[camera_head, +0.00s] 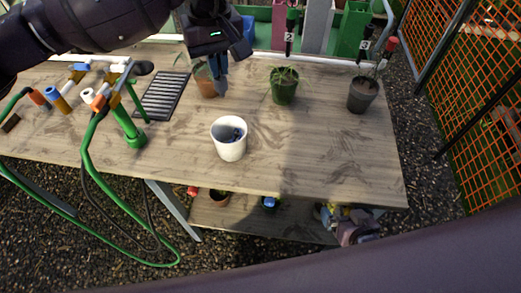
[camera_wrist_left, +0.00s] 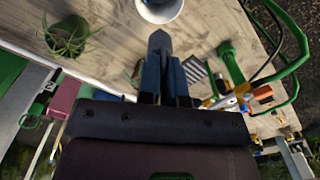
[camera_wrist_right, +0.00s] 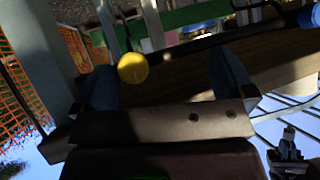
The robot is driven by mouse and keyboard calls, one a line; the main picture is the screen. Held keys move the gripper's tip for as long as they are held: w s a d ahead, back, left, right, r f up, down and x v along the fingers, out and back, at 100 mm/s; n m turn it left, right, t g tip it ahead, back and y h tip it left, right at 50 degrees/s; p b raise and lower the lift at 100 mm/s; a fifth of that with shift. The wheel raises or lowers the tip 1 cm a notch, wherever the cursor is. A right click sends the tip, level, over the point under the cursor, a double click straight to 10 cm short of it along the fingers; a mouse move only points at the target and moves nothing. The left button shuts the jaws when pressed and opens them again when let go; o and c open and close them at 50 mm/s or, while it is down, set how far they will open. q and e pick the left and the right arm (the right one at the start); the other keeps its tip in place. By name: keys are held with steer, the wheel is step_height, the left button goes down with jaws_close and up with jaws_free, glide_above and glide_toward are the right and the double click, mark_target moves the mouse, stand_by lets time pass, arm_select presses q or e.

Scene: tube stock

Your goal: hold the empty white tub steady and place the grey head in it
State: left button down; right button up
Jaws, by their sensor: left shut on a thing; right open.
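The white tub (camera_head: 220,141) stands upright on the wooden table in the head view, with something dark blue inside. Its rim also shows at the top of the left wrist view (camera_wrist_left: 160,14). My left gripper (camera_head: 219,86) is above the table, behind the tub and apart from it. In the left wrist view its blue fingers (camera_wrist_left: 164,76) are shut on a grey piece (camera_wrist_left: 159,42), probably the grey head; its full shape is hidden. My right gripper (camera_wrist_right: 168,85) is open in the right wrist view, with nothing visibly gripped; it is outside the head view.
A terracotta pot (camera_head: 203,80) stands beside my left fingers. A green plant pot (camera_head: 284,92) and a dark pot (camera_head: 362,95) stand to the right. Hose fittings (camera_head: 98,98) and a slotted black tray (camera_head: 163,96) lie left. A yellow round thing (camera_wrist_right: 132,68) shows near my right fingers. The table's front right is clear.

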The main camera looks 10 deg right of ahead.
arm_select(q)
steer(key=shift+d, duration=0.1)
arm_select(e)
steer(key=s+a+f+m+g+y, duration=0.1)
steer(key=s+a+f+m, duration=0.25)
steer(key=s+m, duration=0.4)
steer(key=s+a+f+m+g+y, duration=0.2)
steer(key=s+f+m, duration=0.3)
steer(key=s+m, duration=0.25)
steer(key=w+a+r+m+t+y, duration=0.25)
steer(key=w+a+r+y, duration=0.45)
steer(key=w+a+r, duration=0.9)
steer(key=w+r+m+t, duration=0.1)
steer(key=w+m, duration=0.2)
steer(key=w+d+r+m+t, duration=0.1)
steer(key=w+m, duration=0.2)
steer(key=w+d+r+m+t, duration=0.1)
steer(key=w+r+m, duration=0.1)
steer(key=w+m, duration=0.1)
steer(key=shift+w+r+m+t, duration=0.25)
steer(key=shift+w+m, duration=0.05)
steer(key=shift+m, duration=0.05)
steer(key=shift+w+a+r+m, duration=0.15)
steer(key=shift+w+m, duration=0.15)
steer(key=shift+w, duration=0.2)
glide_toward(220, 128)
steer(key=x, duration=0.5)
steer(key=shift+w+a, duration=0.15)
steer(key=shift+c, duration=0.3)
